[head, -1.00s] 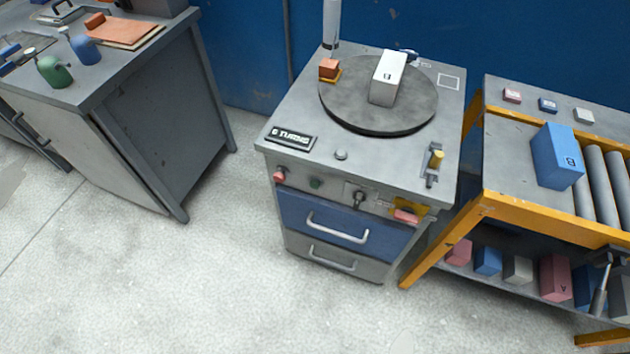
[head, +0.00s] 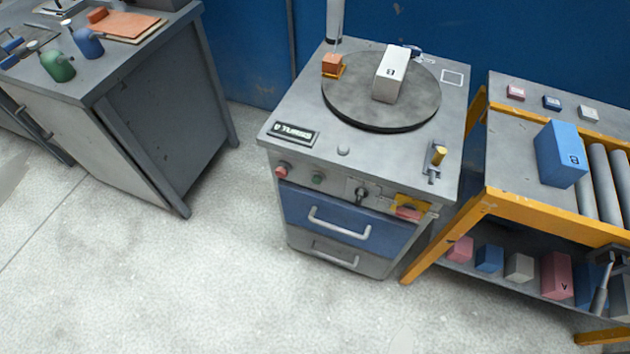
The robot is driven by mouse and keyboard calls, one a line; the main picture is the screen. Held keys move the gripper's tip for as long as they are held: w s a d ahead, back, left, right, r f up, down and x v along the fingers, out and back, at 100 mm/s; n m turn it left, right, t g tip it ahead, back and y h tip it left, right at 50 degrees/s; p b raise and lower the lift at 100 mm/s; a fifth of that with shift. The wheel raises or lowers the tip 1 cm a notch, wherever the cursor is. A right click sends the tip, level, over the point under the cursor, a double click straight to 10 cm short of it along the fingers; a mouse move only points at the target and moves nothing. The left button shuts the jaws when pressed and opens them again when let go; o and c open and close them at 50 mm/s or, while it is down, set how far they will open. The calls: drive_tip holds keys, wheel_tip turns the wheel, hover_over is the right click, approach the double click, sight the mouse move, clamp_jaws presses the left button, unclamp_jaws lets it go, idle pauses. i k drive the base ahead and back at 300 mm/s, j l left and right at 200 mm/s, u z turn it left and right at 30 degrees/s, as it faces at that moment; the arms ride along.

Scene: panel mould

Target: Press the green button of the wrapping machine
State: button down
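The wrapping machine (head: 300,230) is a grey cabinet with a round turntable on top, in the middle of the head view. Its green button (head: 317,179) is small and round, on the upper front strip. It sits between a red button (head: 283,170) on the left and a black switch knob (head: 361,195) on the right. A larger red button (head: 408,213) on a yellow plate is at the right end. A white box (head: 391,75) stands on the turntable (head: 350,105).
A blue drawer (head: 372,236) with a protruding handle is below the buttons. An orange-framed roller bench (head: 520,208) with boxes stands close on the right. A grey workbench (head: 165,110) stands on the left. The pale floor (head: 220,290) in front is clear.

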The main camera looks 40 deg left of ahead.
sight(316, 179)
drive_tip(key=j, duration=0.65)
drive_tip(key=k+j, duration=0.1)
drive_tip(key=j, duration=0.55)
drive_tip(key=k+j, duration=0.1)
drive_tip(key=j, duration=0.6)
drive_tip(key=j+z, duration=0.1)
drive_tip(key=j, duration=0.55)
drive_tip(key=k+j, duration=0.1)
drive_tip(key=j, duration=0.55)
drive_tip(key=k+j, duration=0.1)
drive_tip(key=j, duration=0.55)
